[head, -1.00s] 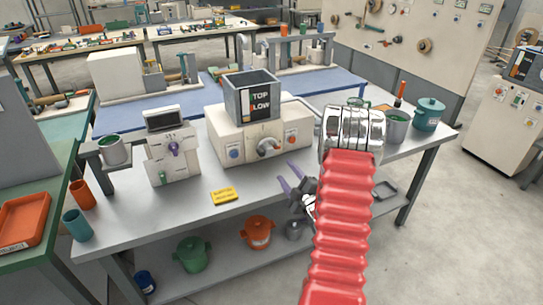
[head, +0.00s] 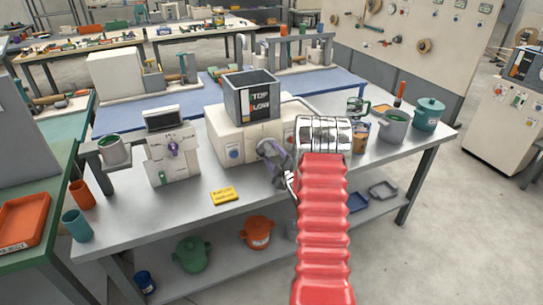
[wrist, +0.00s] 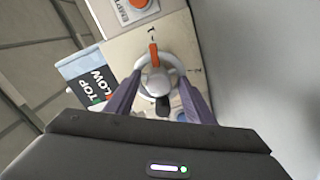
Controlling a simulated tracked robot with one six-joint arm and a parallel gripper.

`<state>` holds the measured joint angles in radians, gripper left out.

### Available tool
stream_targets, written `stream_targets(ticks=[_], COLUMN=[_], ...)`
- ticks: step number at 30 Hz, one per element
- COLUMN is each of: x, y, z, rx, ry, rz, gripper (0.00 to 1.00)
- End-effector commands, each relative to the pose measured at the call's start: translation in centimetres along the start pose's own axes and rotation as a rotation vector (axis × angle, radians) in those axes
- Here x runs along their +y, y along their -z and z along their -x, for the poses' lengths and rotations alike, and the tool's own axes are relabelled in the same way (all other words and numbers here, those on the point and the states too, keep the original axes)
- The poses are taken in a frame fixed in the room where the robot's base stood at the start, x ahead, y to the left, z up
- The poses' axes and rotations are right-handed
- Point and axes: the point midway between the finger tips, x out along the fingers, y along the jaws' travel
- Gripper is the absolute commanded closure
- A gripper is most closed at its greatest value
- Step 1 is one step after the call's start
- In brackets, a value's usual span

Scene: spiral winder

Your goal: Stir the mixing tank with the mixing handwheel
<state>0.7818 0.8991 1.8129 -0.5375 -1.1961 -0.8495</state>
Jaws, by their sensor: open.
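The cream machine (head: 225,135) on the grey bench carries a grey open-topped square tank (head: 240,97) with a TOP/LOW label. In the wrist view, the handwheel (wrist: 145,84) is a pale ring with a light hub, an orange mark at its top and a dark knob at its lower side. In the wrist view, my open gripper (wrist: 160,88) has one purple finger on each side of the hub. I cannot tell whether the fingers touch the wheel.
A cream device with a purple knob (head: 174,149) and a grey pot (head: 115,150) stand to the left. A yellow tag (head: 224,196) lies in front. Grey (head: 393,125) and teal (head: 428,114) pots stand at the right. An orange button (wrist: 139,4) is near the wheel.

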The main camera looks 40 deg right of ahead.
Motion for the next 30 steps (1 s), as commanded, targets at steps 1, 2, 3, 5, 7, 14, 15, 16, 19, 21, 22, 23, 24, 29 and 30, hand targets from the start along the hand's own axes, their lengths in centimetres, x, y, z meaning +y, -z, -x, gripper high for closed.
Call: stream_targets(ticks=[1,2,3,5,7,14,15,16,19,21,22,23,24,29,30], x=[-0.03,-0.03,-0.03,-0.03,-0.02,-0.02,-0.02,-0.02,-0.03,-0.06,-0.07,-0.08,-0.09,-0.32,-0.34], y=[0.0,0.0,0.0,0.0,0.0,0.01,0.01,0.02,0.02,0.02,0.02,0.02,0.02,0.35,0.33], z=[-0.09,-0.11,-0.12,-0.11,-0.1,-0.09,-0.09,-0.09,-0.09,-0.08,-0.08,-0.08,-0.08,-0.04,-0.08], rx=[0.0,0.0,0.0,0.0,0.0,0.0,0.0,0.0,0.0,0.0,0.0,0.0,0.0,0.002,0.003], ry=[0.0,0.0,0.0,0.0,0.0,0.0,0.0,0.0,0.001,0.001,0.001,0.001,0.002,0.004,0.004], rz=[0.0,0.0,0.0,0.0,0.0,0.0,0.0,0.0,0.0,0.0,0.0,0.0,0.0,-0.002,-0.004], gripper=[0.52,0.52,0.52,0.52,0.52,0.66,0.68,0.71,0.78,0.82,0.85,0.87,0.9,0.93,0.93])
